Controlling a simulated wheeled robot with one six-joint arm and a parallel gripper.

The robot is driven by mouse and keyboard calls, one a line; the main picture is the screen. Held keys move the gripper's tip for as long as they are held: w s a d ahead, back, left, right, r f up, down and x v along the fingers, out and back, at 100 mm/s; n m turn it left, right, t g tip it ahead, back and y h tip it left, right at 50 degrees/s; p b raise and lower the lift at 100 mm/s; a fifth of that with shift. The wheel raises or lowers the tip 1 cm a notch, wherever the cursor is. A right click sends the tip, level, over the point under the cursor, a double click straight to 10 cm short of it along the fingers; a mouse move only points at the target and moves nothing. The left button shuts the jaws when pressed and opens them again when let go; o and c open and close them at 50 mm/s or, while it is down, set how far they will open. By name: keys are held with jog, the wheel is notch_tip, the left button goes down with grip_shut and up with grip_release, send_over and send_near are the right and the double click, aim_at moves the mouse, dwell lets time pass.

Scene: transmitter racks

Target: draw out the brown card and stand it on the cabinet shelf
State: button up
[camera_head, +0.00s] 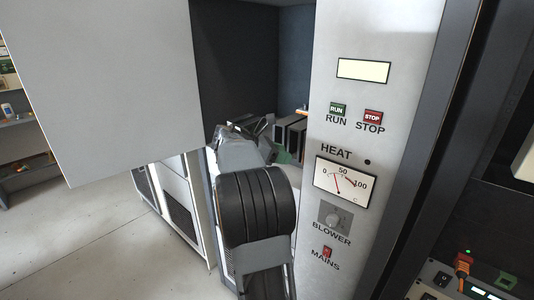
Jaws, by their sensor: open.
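My gripper (257,126) is in the cabinet opening (238,62), at the far end of my arm. It is open, and nothing shows held in it. Just right of it stand several upright dark cards or modules with pale edges (297,136). I cannot surely pick out the brown card among them. A small orange-brown piece (302,110) shows above them, against the panel edge. My arm hides the lower part of the opening, and the cabinet shelf cannot be made out clearly.
An open pale door (110,85) covers the upper left. The control panel (375,40) with RUN and STOP buttons and a HEAT gauge stands close on the right. A green piece (284,157) lies below the cards. The floor (95,240) at left is clear.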

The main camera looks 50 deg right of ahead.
jog(key=x, duration=0.7)
jog(key=shift+s+d, duration=0.1)
jog(key=shift+c, duration=0.4)
grip_shut()
